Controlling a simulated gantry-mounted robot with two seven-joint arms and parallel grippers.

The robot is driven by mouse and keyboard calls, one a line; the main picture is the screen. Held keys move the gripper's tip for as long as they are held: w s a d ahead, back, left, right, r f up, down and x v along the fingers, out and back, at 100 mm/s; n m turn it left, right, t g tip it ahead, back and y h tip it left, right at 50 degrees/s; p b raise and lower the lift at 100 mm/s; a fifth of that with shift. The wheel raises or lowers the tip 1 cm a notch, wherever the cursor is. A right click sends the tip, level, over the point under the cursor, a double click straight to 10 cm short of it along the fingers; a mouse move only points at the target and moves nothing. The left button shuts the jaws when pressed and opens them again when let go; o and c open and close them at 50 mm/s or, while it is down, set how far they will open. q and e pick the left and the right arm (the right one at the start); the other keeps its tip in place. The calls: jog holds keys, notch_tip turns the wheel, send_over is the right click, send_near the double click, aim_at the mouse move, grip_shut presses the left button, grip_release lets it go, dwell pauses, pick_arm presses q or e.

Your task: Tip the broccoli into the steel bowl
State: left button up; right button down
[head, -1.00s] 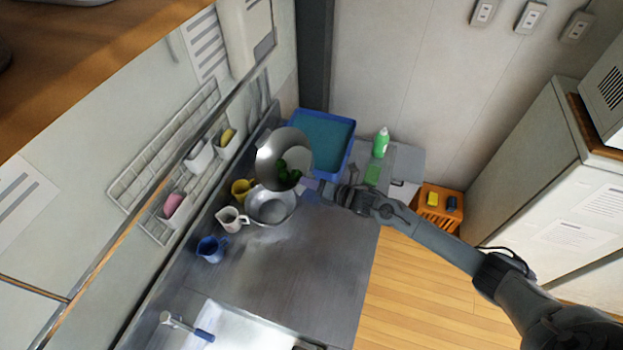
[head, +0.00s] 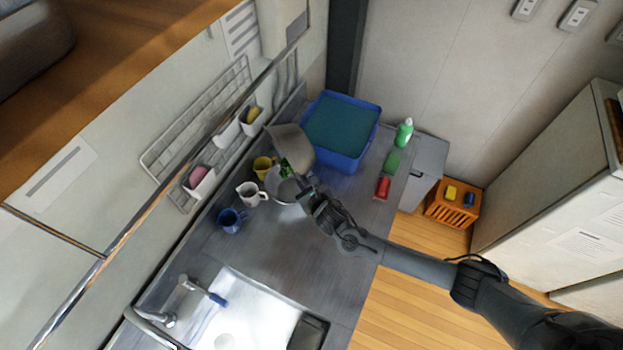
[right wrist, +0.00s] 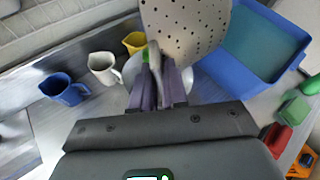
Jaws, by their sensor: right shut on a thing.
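My right gripper (head: 318,200) is shut on the handle of a grey perforated strainer (head: 291,146). The strainer is steeply tilted above the steel bowl (head: 277,193). Green broccoli (head: 287,169) shows at its lower edge, over the bowl; I cannot tell how much lies in the bowl. The bowl stands on the counter, partly hidden by the broccoli and gripper. In the right wrist view the strainer's holed underside (right wrist: 187,28) rises beyond my fingers (right wrist: 160,88), with a bit of the bowl (right wrist: 207,88) behind them. My left gripper is not in view.
A yellow cup (head: 264,168), a white jug (head: 251,194) and a blue mug (head: 231,220) stand left of the bowl. A blue tub (head: 341,155) is behind it. A green bottle (head: 404,133) and a red item (head: 383,187) are to the right.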

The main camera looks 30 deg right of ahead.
jog(key=a+f+n+t+h+p, duration=0.1)
jog(key=a+f+n+h+p, duration=0.2)
jog(key=a+n, duration=0.4)
jog(key=shift+s+a+f+t+h, duration=0.2)
jog(key=shift+f+t+h, duration=0.2)
jog(key=shift+h, duration=0.4)
dwell(0.8)
